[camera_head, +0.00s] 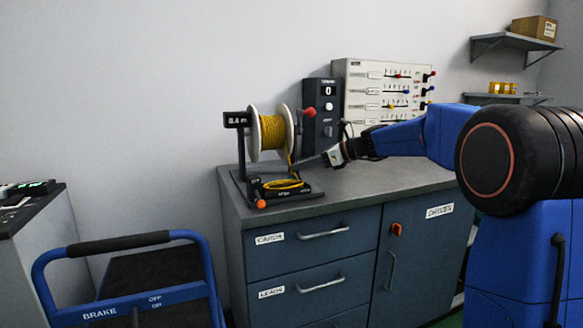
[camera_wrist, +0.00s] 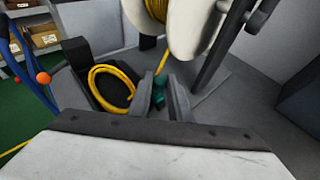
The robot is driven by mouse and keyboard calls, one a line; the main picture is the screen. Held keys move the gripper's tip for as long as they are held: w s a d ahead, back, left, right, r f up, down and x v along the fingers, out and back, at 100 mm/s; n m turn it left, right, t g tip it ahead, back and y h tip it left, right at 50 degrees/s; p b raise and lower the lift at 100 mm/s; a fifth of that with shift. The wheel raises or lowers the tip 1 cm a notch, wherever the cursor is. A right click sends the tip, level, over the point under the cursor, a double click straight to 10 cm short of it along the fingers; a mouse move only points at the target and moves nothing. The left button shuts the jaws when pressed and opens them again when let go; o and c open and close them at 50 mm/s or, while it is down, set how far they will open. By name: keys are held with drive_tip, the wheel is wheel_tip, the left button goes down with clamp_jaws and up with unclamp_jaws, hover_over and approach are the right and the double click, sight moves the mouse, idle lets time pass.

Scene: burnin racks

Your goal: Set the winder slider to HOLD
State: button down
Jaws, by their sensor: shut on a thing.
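The winder (camera_head: 240,165) stands on the cabinet top. It carries a white spool of yellow cable (camera_head: 271,132) and a crank with a red knob (camera_head: 309,112). My gripper (camera_head: 306,163) reaches in from the right, low beside the spool. In the wrist view, its two grey fingers (camera_wrist: 164,84) are closed around a small teal piece (camera_wrist: 159,92) at the winder's base, which looks like the slider's knob. The fingers hide most of it. No HOLD mark is readable in either view, so I cannot tell the slider's position.
A yellow cable coil (camera_wrist: 109,90) lies on the base beside my fingers. An orange knob (camera_head: 260,204) sits at the base's front. A dark control box (camera_head: 323,92) and a white slider panel (camera_head: 384,72) stand behind. The cabinet top is clear at right.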

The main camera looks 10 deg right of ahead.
drive_tip(key=shift+w+d, duration=0.1)
drive_tip(key=shift+d, duration=0.1)
drive_tip(key=c, duration=1.6)
unclamp_jaws()
drive_tip(key=shift+d, duration=0.1)
drive_tip(key=shift+c, duration=0.2)
drive_tip(key=v, duration=1.7)
drive_tip(key=shift+d, duration=0.2)
drive_tip(key=shift+s+a, duration=0.1)
drive_tip(key=shift+s, duration=0.1)
